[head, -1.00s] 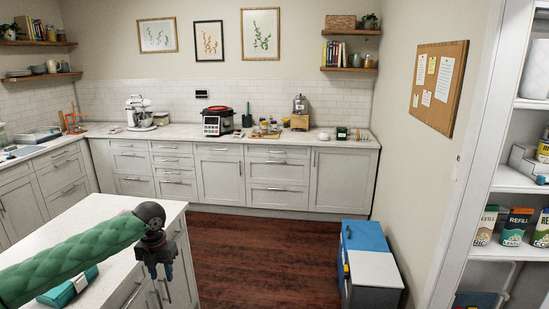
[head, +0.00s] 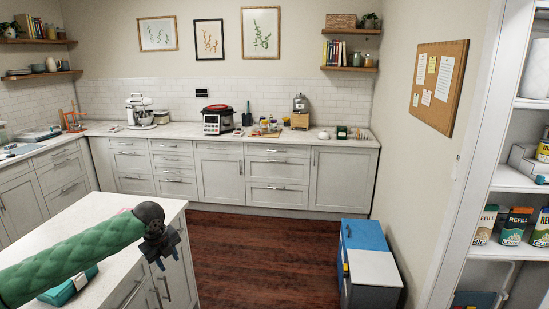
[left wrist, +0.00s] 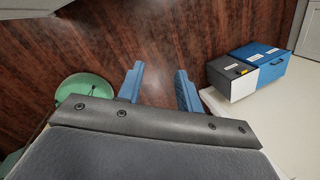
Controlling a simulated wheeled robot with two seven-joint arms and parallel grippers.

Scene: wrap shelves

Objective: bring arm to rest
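My left arm comes in from the left in the head view, in a green padded sleeve. My left gripper (head: 168,255) is past the right edge of the white-topped island (head: 98,213), over the dark wood floor. In the left wrist view its two blue fingers (left wrist: 160,82) stand apart with only floor between them, so it is open and empty. My right arm and gripper do not show in either view.
A blue and grey cabinet (head: 370,262) stands on the floor by the right wall; it also shows in the left wrist view (left wrist: 262,62). A teal case (head: 68,287) lies on the island. Stocked shelves (head: 510,180) are at right. The middle floor is clear.

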